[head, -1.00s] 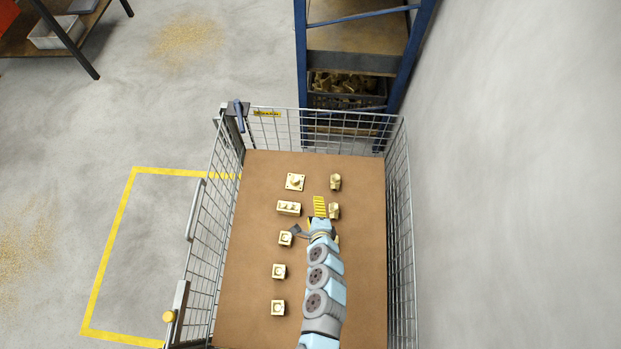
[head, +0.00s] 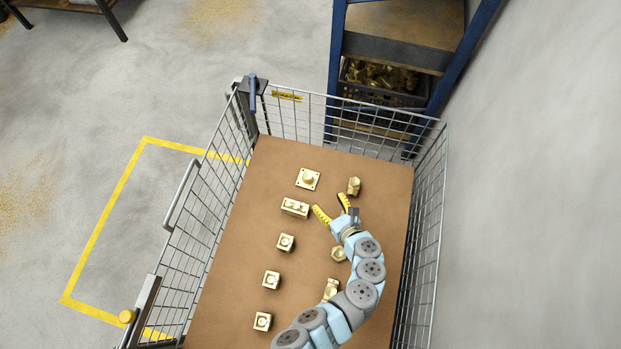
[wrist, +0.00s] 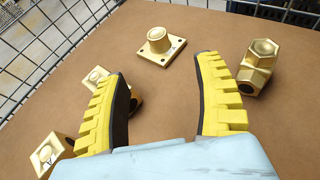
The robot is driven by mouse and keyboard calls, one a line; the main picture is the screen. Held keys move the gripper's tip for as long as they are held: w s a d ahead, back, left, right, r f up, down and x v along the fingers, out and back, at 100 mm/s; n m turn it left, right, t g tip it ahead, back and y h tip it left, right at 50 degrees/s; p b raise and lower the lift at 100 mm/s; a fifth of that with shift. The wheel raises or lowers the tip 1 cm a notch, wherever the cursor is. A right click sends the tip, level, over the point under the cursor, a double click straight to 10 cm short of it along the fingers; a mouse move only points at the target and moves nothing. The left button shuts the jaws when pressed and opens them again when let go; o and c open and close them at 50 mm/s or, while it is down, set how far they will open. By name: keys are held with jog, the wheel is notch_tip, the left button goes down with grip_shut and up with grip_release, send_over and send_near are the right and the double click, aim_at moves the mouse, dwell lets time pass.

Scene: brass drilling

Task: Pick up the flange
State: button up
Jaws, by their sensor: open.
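The flange (head: 307,179) is a square brass plate with corner holes and a round raised hub. It lies flat near the far end of the brown board in the head view. In the wrist view the flange (wrist: 160,46) sits beyond the fingertips, between them and slightly toward the left finger. My gripper (head: 332,205) is open and empty, with yellow ribbed fingers, nearer and a little right of the flange. The wrist view shows my gripper (wrist: 163,65) with its fingers wide apart, not touching the flange.
A brass block with two bosses (head: 295,208) lies close to the left finger. A brass hex fitting (head: 353,186) stands right of the flange. Several more brass parts lie along the board (head: 235,260). Wire mesh walls (head: 430,235) enclose it.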

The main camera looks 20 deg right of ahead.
aim_at(309, 178)
jog(key=b+x, duration=0.2)
jog(key=x, duration=0.7)
jog(key=shift+w+d+f+b, duration=0.1)
jog(key=shift+w+d+b, duration=0.05)
jog(key=shift+w+b, duration=0.2)
jog(key=shift+w+a+f+b, duration=0.2)
jog(key=shift+w+f+b, duration=0.1)
jog(key=shift+w+b, duration=0.05)
jog(key=shift+b+x, duration=1.05)
jog(key=shift+x, duration=1.15)
jog(key=shift+a+r, duration=0.1)
jog(key=shift+a, duration=0.05)
grip_shut()
